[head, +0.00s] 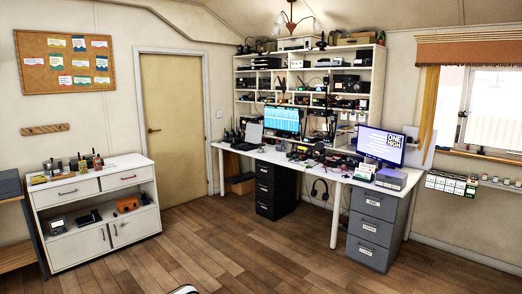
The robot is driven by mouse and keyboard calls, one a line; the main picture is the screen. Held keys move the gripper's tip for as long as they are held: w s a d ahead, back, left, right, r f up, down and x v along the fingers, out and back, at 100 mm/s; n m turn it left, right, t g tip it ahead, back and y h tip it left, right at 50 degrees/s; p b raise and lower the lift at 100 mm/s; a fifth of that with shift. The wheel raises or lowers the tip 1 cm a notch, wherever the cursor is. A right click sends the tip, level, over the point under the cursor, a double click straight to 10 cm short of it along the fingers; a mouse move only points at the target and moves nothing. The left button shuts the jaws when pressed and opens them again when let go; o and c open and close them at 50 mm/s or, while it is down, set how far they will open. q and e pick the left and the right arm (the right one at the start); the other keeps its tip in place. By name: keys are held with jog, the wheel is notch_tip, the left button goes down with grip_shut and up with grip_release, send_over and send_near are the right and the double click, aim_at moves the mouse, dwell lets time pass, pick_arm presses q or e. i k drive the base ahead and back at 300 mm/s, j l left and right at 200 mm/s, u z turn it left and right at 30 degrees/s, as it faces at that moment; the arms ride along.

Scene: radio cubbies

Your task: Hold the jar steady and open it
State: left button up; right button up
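No jar can be made out for certain. Several small items stand on the white sideboard (92,184) at the left, among them dark bottles (97,160) and a squat grey item (52,166), too small to identify. Small jar-like items (506,182) sit on the wall shelf at the far right, also too small to tell. Neither of my grippers is in view.
A white desk (262,155) with monitors and radio gear stands against the back corner, with dark drawer units (375,229) below. Full cubby shelves (309,82) rise behind it. A closed door (173,125) is left of centre. The wooden floor (225,250) is mostly clear.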

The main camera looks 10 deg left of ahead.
aim_at(260, 149)
jog(key=z, duration=0.35)
jog(key=i+z, duration=0.2)
jog(key=i, duration=0.45)
jog(key=i+z, duration=0.2)
jog(key=i, duration=0.5)
jog(key=i+l+u, duration=0.15)
jog(key=i+u, duration=0.3)
jog(key=i, duration=0.6)
jog(key=i+j+u, duration=0.15)
jog(key=i+u, duration=0.5)
jog(key=u, duration=0.2)
jog(key=i+u, duration=0.6)
jog(key=i, duration=0.7)
jog(key=i+l+z, duration=0.15)
jog(key=i+z, duration=0.15)
jog(key=i, duration=0.8)
jog(key=i+j+z, duration=0.1)
jog(key=i+z, duration=0.2)
jog(key=i, duration=0.8)
jog(key=i+z, duration=0.2)
jog(key=i, duration=0.35)
jog(key=i+j+z, duration=0.2)
jog(key=i, duration=0.35)
jog(key=i+j+z, duration=0.2)
jog(key=i, duration=0.35)
